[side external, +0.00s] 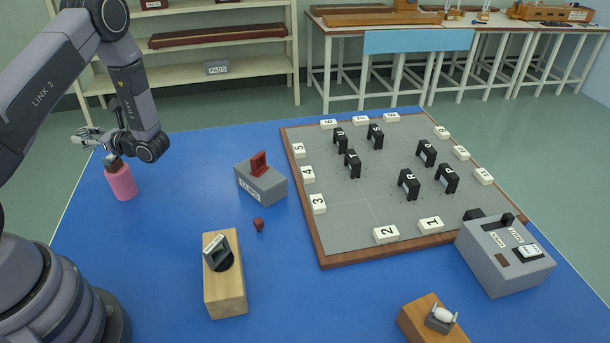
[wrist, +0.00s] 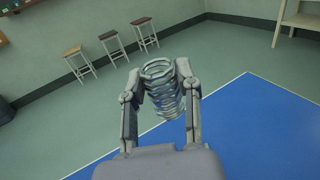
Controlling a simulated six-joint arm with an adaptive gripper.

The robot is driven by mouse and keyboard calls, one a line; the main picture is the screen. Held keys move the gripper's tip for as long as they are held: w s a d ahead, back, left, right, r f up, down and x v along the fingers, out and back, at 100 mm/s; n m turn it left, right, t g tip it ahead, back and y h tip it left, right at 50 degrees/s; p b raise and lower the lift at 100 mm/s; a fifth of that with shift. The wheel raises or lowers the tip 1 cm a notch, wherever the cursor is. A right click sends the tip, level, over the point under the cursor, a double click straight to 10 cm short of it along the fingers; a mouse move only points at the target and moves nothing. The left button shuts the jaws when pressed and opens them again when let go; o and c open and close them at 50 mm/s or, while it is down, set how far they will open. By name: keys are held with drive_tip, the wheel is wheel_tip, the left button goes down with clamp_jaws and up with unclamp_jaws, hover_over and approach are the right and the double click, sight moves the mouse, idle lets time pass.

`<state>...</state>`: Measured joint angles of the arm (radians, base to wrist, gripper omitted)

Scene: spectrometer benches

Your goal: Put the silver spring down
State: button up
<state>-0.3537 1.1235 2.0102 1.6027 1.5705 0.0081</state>
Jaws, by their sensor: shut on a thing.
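The silver spring (wrist: 163,92) is a grey metallic coil with a ringed top. In the wrist view my gripper (wrist: 159,71) is shut on it, with one finger on each side. In the side external view my gripper (side external: 86,137) is at the far left, above the blue table and close to the pink cylinder. The spring is too small there to tell apart from the fingers. The spring appears clear of the table.
A pink cylinder (side external: 122,183) with a dark piece at its top stands at the table's left edge. A grey box (side external: 262,187), a wooden block (side external: 225,285), a small red piece (side external: 258,224) and a numbered grey board (side external: 360,225) lie farther right. Bare blue table (side external: 175,220) lies between.

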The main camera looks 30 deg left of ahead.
drive_tip(key=shift+m+t, duration=0.3)
drive_tip(key=shift+t, duration=0.2)
drive_tip(key=w+a+f, duration=0.4)
drive_tip(key=w+a, duration=0.1)
drive_tip(key=w+a+f, duration=0.5)
drive_tip(key=shift+w+a+f, duration=0.15)
drive_tip(key=shift+w+f, duration=0.15)
drive_tip(key=shift+w+a+f, duration=0.1)
drive_tip(key=shift+a+f, duration=0.05)
drive_tip(key=shift+f, duration=1.6)
drive_tip(key=shift+f, duration=0.25)
drive_tip(key=shift+f, duration=0.4)
drive_tip(key=o, duration=0.9)
drive_tip(key=shift+o, duration=0.2)
drive_tip(key=shift+r, duration=0.1)
